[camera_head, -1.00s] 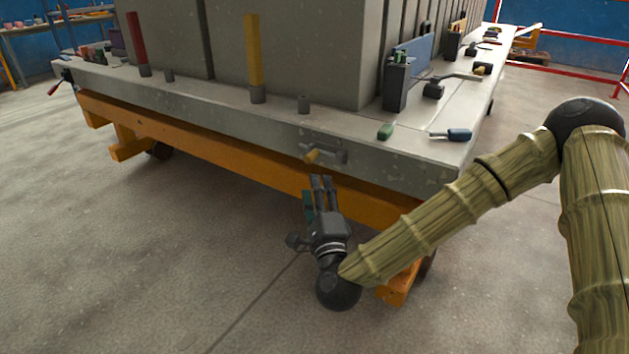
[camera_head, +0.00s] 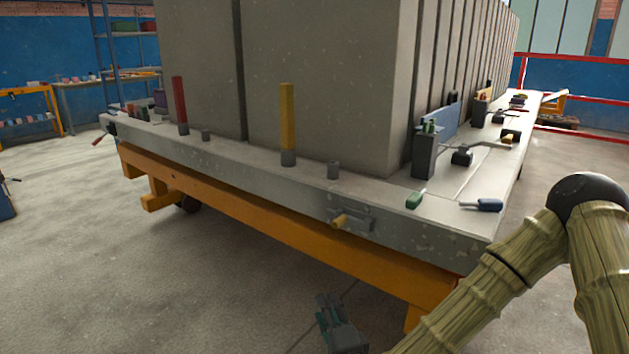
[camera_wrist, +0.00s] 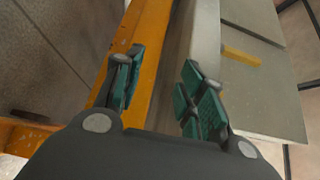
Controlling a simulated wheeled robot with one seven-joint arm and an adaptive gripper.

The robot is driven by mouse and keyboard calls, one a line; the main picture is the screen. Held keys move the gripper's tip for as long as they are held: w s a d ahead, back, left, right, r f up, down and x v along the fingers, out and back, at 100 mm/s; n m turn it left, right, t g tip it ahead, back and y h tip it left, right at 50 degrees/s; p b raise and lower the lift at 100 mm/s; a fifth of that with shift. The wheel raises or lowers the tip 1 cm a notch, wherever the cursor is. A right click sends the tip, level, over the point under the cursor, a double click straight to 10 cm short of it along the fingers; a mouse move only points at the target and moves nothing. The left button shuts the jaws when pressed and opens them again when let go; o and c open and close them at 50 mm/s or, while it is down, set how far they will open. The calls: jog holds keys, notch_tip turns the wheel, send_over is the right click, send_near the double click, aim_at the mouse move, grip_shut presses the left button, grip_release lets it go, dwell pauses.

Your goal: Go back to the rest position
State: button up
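My gripper (camera_head: 330,303) is low in front of the panel mould (camera_head: 262,190), below the orange frame beam (camera_head: 270,237) in the head view. The picture's bottom edge cuts off its wrist. In the wrist view its two green-padded fingers (camera_wrist: 160,88) stand apart with nothing between them. The orange beam (camera_wrist: 141,45) and the grey mould edge (camera_wrist: 204,45) show beyond the fingers, and I cannot tell the exact distance.
A yellow-tipped latch (camera_head: 342,221) juts from the mould's front face. Open floor (camera_head: 150,285) lies left.

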jog(key=s+d+f+n+g, duration=0.1)
jog(key=s+f+n+g, duration=0.35)
jog(key=s+f, duration=0.55)
jog(key=s+d+f+n+g, duration=0.2)
jog(key=s+f+n+g, duration=0.3)
jog(key=f, duration=1)
jog(key=s+d+f+n+g+h, duration=0.2)
jog(key=s+d+f+n+g, duration=0.15)
jog(key=s+d, duration=0.6)
jog(key=s+d+f+n+g+h, duration=0.2)
jog(key=s+d+f+g, duration=0.3)
jog(key=s, duration=0.7)
notch_tip(320, 180, up, 29)
jog(key=p, duration=2.9)
jog(key=shift+w+d+f+t, duration=0.15)
jog(key=shift+w+d+t, duration=0.2)
jog(key=shift+w+t, duration=0.1)
